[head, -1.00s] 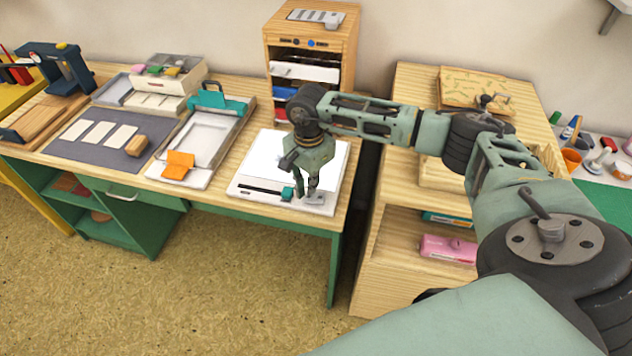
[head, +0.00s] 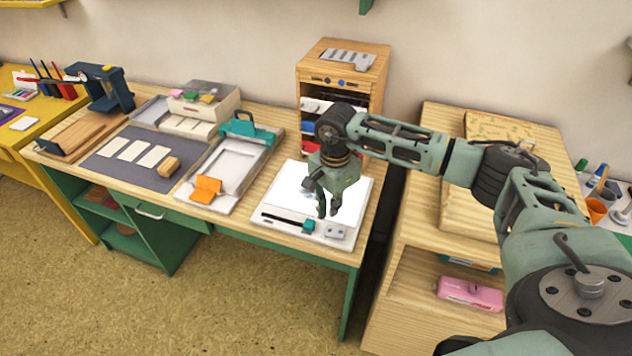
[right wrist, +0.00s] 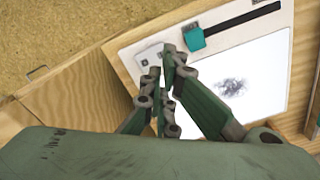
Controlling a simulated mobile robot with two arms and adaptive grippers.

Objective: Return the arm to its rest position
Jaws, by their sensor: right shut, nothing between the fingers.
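My right gripper (head: 328,207) is shut and empty. It hangs above a white flat device (head: 275,237) with a lit white panel, near the right front of the wooden desk (head: 240,232). In the right wrist view the closed fingertips (right wrist: 168,62) show over the front edge of the white device (right wrist: 135,48). A dark grey smudge (right wrist: 232,87) marks the lit panel there. A teal slider (right wrist: 195,40) sits on a black slot beside the panel. My left gripper is not in view.
A wooden cabinet with shelves (head: 345,52) stands behind the device. A wooden shelf unit (head: 410,285) stands right, across a gap.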

